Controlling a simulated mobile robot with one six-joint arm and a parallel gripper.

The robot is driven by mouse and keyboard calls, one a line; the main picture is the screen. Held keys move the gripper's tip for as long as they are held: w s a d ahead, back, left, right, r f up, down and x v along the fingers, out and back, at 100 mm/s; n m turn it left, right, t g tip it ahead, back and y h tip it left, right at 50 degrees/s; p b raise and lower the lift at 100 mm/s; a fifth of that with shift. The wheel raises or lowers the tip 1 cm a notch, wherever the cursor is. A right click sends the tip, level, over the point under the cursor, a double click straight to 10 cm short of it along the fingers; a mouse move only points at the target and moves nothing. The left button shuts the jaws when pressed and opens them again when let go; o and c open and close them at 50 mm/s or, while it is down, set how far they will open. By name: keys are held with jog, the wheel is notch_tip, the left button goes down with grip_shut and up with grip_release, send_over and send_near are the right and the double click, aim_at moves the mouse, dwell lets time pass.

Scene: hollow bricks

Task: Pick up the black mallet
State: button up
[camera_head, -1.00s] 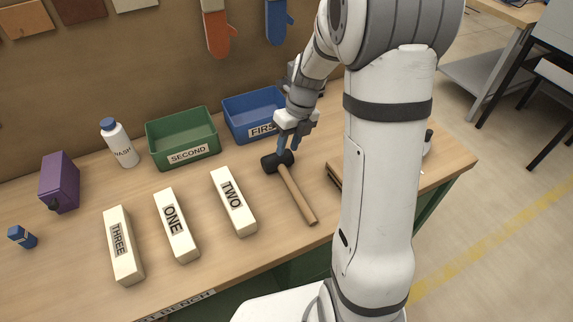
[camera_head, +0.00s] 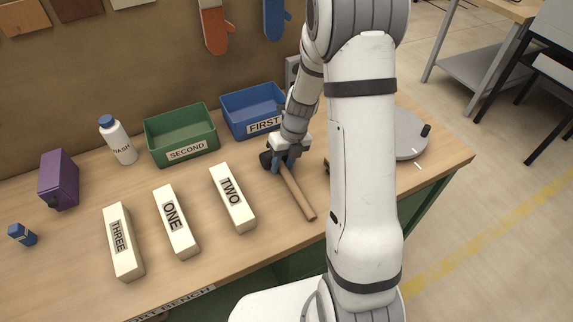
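The black mallet lies on the workbench right of the brick marked TWO. Its black head (camera_head: 265,160) shows beside my gripper, and its wooden handle (camera_head: 298,193) runs down and to the right. My gripper (camera_head: 282,162) is low over the mallet, with its blue-grey fingers at the place where head and handle meet. The fingers cover part of the head. I cannot tell whether they are closed on it or only around it.
White bricks marked THREE (camera_head: 123,242), ONE (camera_head: 175,222) and TWO (camera_head: 232,199) lie left of the mallet. A green SECOND bin (camera_head: 186,152) and a blue FIRST bin (camera_head: 247,132) stand behind. A grey round object (camera_head: 408,135) sits at right, partly behind my arm.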

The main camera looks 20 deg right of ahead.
grip_shut()
jog(key=shift+r, duration=0.1)
dwell(0.3)
